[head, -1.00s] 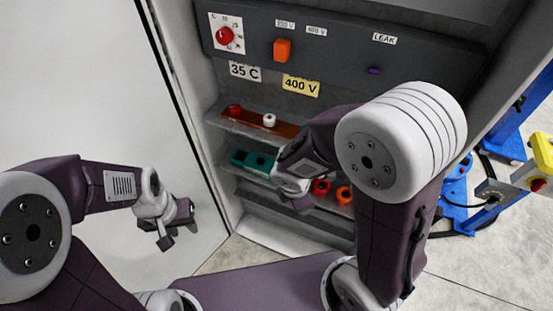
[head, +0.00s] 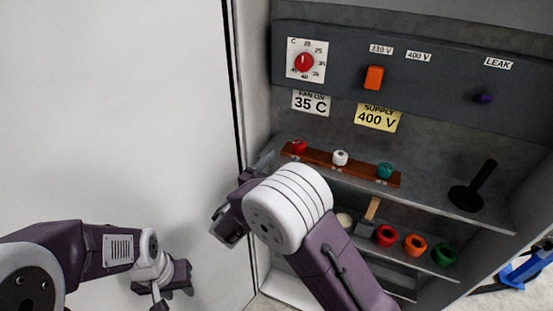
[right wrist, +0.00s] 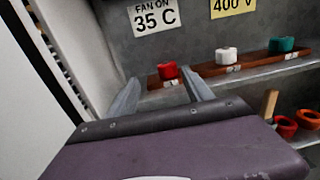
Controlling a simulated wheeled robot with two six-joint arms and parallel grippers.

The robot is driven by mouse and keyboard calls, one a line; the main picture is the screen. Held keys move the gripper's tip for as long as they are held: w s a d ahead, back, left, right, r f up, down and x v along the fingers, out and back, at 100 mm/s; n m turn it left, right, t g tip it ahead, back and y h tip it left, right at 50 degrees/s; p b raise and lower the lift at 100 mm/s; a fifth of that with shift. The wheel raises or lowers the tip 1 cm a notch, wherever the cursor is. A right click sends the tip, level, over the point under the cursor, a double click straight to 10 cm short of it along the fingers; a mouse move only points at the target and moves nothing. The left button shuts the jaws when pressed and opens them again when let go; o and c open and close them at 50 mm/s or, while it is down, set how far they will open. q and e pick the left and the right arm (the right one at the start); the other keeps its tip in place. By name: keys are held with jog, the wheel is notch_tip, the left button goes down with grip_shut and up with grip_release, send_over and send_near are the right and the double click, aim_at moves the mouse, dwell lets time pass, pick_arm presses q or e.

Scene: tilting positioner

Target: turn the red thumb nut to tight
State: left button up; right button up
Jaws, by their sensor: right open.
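The red thumb nut (head: 298,147) sits at the left end of a brown strip (head: 318,154) on the upper shelf. It also shows in the right wrist view (right wrist: 167,71). My right gripper (right wrist: 160,82) is open and empty. In the right wrist view its two grey fingers point toward the red nut, which appears between and just beyond their tips; I cannot tell the remaining distance. My left gripper (head: 168,284) is low at the left, in front of the white panel, away from the nut.
A white nut (head: 340,158) and a green nut (head: 385,171) stand on the same strip. A black paddle-like handle (head: 475,190) stands to the right. Red (head: 386,236), orange (head: 415,244) and green (head: 446,256) rings lie on the lower shelf. A white panel (head: 120,110) borders the left.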

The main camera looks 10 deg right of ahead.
aim_at(296, 149)
jog(key=x, duration=0.1)
jog(key=p+x, duration=0.1)
jog(key=x, duration=0.1)
jog(key=p+x, duration=0.1)
jog(key=x, duration=0.1)
jog(key=shift+s+d+f, duration=0.25)
jog(key=shift+d+f, duration=0.05)
jog(key=shift+d, duration=0.15)
jog(key=x, duration=0.2)
jog(key=p+x, duration=0.1)
jog(key=x, duration=0.1)
jog(key=shift+s+d+f, duration=0.2)
jog(key=shift+d, duration=0.1)
jog(key=shift+a, duration=0.2)
jog(key=shift+w, duration=0.1)
jog(key=shift+c, duration=1.2)
grip_shut()
pick_arm(q)
jog(key=shift+s+d+r, duration=0.15)
jog(key=shift+d+r, duration=0.2)
jog(key=shift+r, duration=0.25)
jog(key=shift+s+d+r, duration=0.15)
jog(key=shift+d+r, duration=0.2)
jog(key=shift+r, duration=0.25)
